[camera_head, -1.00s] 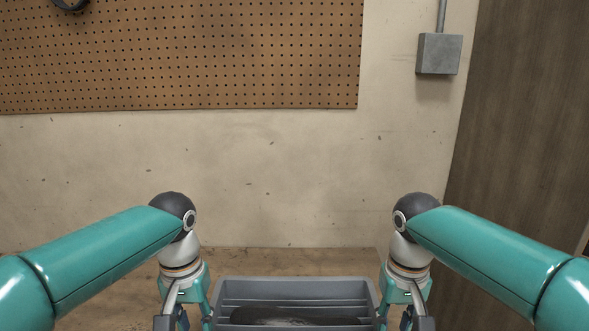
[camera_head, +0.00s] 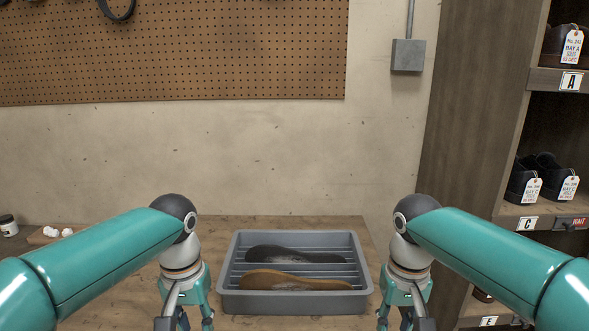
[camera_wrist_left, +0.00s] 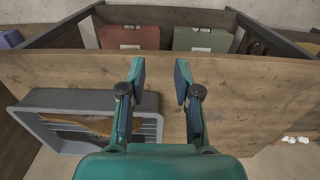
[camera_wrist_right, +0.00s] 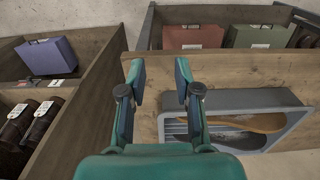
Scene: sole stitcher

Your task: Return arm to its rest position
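My left gripper (camera_wrist_left: 158,85) is open and empty, with its two fingers apart in the left wrist view. My right gripper (camera_wrist_right: 159,85) is also open and empty in the right wrist view. In the head view both arms come in from the sides at matching heights, with the hands pointing down. The left hand (camera_head: 185,312) hangs left of a grey tray (camera_head: 228,303), and the right hand (camera_head: 405,312) hangs right of it. Only the upper parts of the fingers show there.
The grey tray holds a black sole (camera_head: 295,254) and a brown sole (camera_head: 290,281) on a wooden bench (camera_head: 120,290). Shelves with tagged dark shoes (camera_head: 545,178) stand at the right. A jar (camera_head: 8,226) and white lumps (camera_head: 60,233) lie far left. A pegboard (camera_head: 180,50) hangs behind.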

